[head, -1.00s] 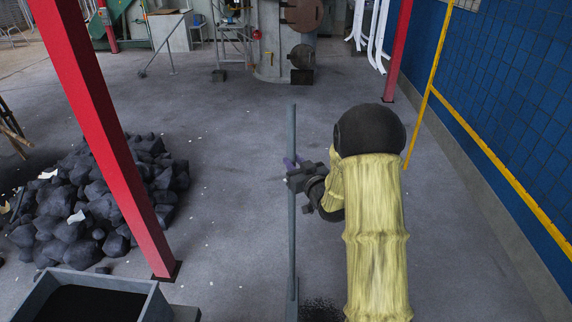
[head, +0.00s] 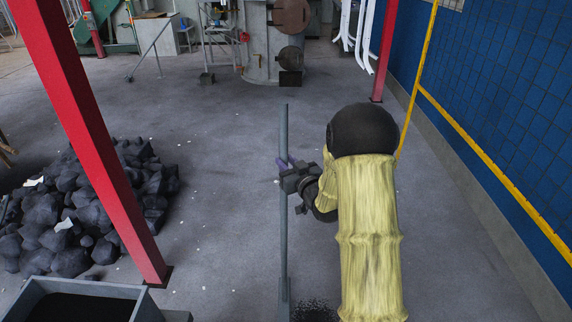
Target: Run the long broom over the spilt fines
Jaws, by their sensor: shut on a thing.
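The long broom is a grey upright pole (head: 283,235) in the middle of the head view. Its lower end widens at the bottom edge of the picture, and the broom's head is cut off there. My gripper (head: 287,178) is shut on the pole at about mid-height, reaching it from the right. The spilt fines (head: 315,309) show as a dark speckled patch on the floor, just right of the pole's lower end. Part of the patch is hidden by my yellow-sleeved arm and cut off by the bottom edge.
A red post (head: 92,150) stands on the left beside a heap of dark lumps (head: 75,205). A grey bin (head: 75,288) with dark contents is at the lower left. A yellow rail (head: 490,175) and a blue wall run along the right. The floor ahead is clear.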

